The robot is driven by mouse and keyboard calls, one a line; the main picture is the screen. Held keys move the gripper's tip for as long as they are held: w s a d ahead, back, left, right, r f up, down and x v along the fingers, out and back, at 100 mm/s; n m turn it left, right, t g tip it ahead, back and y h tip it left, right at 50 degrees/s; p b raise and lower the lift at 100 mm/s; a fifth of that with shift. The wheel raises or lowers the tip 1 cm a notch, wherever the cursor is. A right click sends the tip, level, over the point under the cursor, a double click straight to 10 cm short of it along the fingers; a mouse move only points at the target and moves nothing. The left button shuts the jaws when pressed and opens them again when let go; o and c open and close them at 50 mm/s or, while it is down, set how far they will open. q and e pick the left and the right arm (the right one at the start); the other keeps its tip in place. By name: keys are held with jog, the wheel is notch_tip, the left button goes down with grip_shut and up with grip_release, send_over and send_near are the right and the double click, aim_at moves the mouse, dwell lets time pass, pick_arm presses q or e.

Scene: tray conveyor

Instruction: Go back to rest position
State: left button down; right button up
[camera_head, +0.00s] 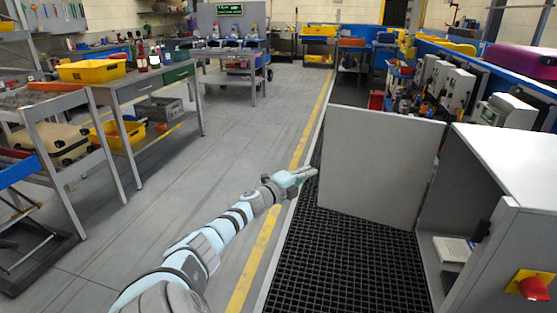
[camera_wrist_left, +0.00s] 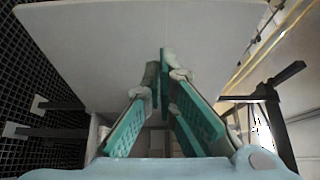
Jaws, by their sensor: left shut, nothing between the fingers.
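My left arm reaches in from the lower left of the head view, and its gripper (camera_head: 305,172) is at the left edge of an open grey cabinet door (camera_head: 378,165). Whether it touches the door cannot be told. In the left wrist view the two green-padded fingers of the left gripper (camera_wrist_left: 164,62) come together at their tips, with nothing held. The door panel (camera_wrist_left: 90,45) fills much of the upper part of that view. My right gripper is not in view.
The open grey cabinet (camera_head: 490,245) stands at the right, with a red knob (camera_head: 533,288) on its front. Black floor grating (camera_head: 345,265) lies under the door. Workbenches with yellow bins (camera_head: 92,70) line the left. The grey floor (camera_head: 240,120) between is clear.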

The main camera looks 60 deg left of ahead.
pick_arm(q)
jog(key=s+a+p, duration=0.1)
jog(key=s+p, duration=0.2)
jog(key=s, duration=0.3)
jog(key=shift+s+a+f, duration=0.25)
jog(key=shift+s+a, duration=0.05)
jog(key=shift+s, duration=0.1)
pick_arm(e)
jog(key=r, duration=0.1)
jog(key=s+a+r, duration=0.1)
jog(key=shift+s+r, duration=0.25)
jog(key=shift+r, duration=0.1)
